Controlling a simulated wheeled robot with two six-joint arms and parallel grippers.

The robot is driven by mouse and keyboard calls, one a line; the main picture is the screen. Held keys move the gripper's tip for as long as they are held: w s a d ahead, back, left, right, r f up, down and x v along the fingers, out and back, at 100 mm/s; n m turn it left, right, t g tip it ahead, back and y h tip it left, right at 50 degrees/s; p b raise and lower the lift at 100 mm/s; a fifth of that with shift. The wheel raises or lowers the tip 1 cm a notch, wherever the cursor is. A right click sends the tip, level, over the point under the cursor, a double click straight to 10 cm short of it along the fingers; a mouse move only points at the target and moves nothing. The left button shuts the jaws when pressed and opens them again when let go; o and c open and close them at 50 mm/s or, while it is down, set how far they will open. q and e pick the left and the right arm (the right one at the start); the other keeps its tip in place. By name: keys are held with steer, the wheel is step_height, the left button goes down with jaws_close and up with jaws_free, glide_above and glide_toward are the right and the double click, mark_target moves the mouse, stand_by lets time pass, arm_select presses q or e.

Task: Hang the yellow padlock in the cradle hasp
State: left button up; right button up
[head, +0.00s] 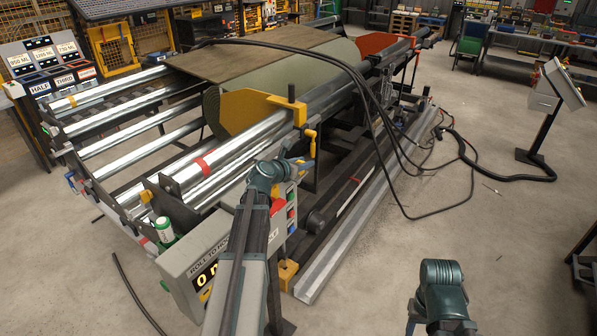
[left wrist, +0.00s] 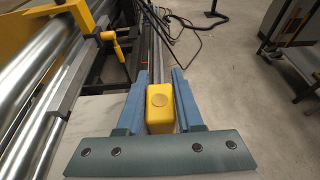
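The yellow padlock (left wrist: 160,108) shows in the left wrist view as a yellow block with a round disc on the face toward the camera. It sits between the two blue fingers of my left gripper (left wrist: 160,95), which appear to press on its sides. Its shackle is hidden. In the head view my left gripper (head: 298,163) is over the near end of the roll cradle (head: 200,165), by the control box.
A yellow clamp handle (head: 311,143) and a yellow end plate (head: 247,110) stand close beyond my left gripper. The control box (head: 205,265) stands close in front. Black hoses (head: 385,120) hang over the cradle's right side. The floor to the right is mostly clear.

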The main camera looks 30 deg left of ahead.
arm_select(q)
jaws_close()
steer(key=shift+r, duration=0.15)
arm_select(e)
steer(key=shift+r, duration=0.15)
arm_select(q)
step_height(320, 180, up, 10)
steer(key=p, duration=1)
arm_select(e)
step_height(320, 180, up, 10)
arm_select(q)
steer(key=shift+f, duration=0.2)
arm_select(e)
steer(key=shift+f, duration=0.2)
